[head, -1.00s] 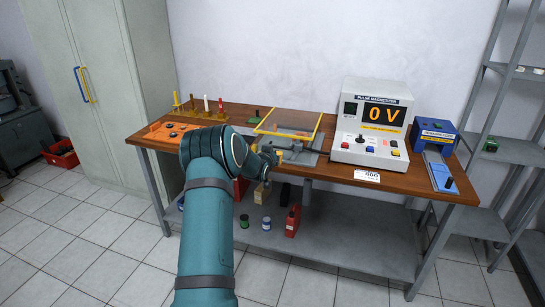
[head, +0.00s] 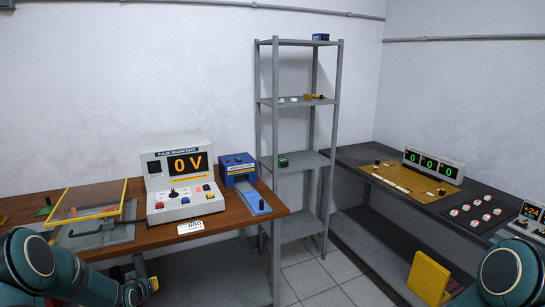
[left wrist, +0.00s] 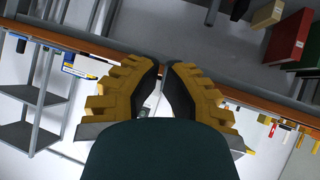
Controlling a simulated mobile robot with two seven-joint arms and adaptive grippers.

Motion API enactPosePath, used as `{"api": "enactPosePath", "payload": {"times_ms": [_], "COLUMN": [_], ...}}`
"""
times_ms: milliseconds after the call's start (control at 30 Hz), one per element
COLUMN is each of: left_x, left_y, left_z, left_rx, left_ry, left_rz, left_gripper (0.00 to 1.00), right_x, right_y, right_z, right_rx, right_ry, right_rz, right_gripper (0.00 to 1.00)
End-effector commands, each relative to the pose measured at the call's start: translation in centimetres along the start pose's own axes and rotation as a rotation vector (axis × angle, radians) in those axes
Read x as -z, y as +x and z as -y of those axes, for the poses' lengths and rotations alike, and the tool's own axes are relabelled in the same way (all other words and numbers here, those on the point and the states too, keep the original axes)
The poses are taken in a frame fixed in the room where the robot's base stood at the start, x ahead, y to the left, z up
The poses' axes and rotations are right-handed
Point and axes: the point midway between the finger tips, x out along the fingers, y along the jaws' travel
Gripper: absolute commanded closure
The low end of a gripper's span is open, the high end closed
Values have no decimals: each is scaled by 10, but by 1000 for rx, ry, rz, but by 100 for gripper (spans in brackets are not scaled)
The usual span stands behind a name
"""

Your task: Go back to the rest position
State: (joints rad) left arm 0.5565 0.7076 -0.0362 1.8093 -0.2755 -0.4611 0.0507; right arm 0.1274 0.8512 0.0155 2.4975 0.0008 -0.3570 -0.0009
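My left arm enters the head view at the lower left, bent in front of the bench. Its gripper (head: 153,284) is only partly seen, low at the bench's front edge. In the left wrist view the gripper's yellow fingers with black pads (left wrist: 162,68) are drawn close together, with nothing seen held between them. Part of my right arm (head: 505,275) shows at the lower right; its gripper is not clearly seen.
The wooden bench (head: 232,222) holds the pulse magnetizer (head: 180,180) reading 0 V, a blue device (head: 238,170) and a yellow-framed clear cover (head: 90,200). A grey shelf (head: 300,102) stands beyond. A dark bench (head: 355,160) with a triple display (head: 434,165) is right. A yellow panel (head: 428,278) is below.

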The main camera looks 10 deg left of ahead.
Motion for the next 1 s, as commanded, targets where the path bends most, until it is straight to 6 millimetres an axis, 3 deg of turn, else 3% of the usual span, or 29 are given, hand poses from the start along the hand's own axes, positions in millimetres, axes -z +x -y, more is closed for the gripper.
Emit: {"api": "enactPosePath", "payload": {"times_ms": [33,100,267,500,733,900,1000], "left_x": [-24,-55,-125,-230,-312,-342,-349], "left_y": [-2,-7,-31,-96,-177,-217,-226], "left_z": [-24,-52,-110,-181,-215,-221,-221], "left_rx": [-30,-63,-134,-221,-269,-281,-283], "left_ry": [-4,-7,-4,32,93,129,137], "left_rz": [52,119,279,535,769,869,891], "left_gripper": [100,100,100,100,100,100,100], "right_x": [0,0,0,0,0,0,0], "right_y": [0,0,0,0,0,0,0], "right_z": [0,0,0,0,0,0,0], "right_rx": [0,0,0,0,0,0,0], "right_ry": [0,0,0,0,0,0,0], "right_rz": [0,0,0,0,0,0,0], "right_gripper": [37,37,37,37,37,37,37]}}
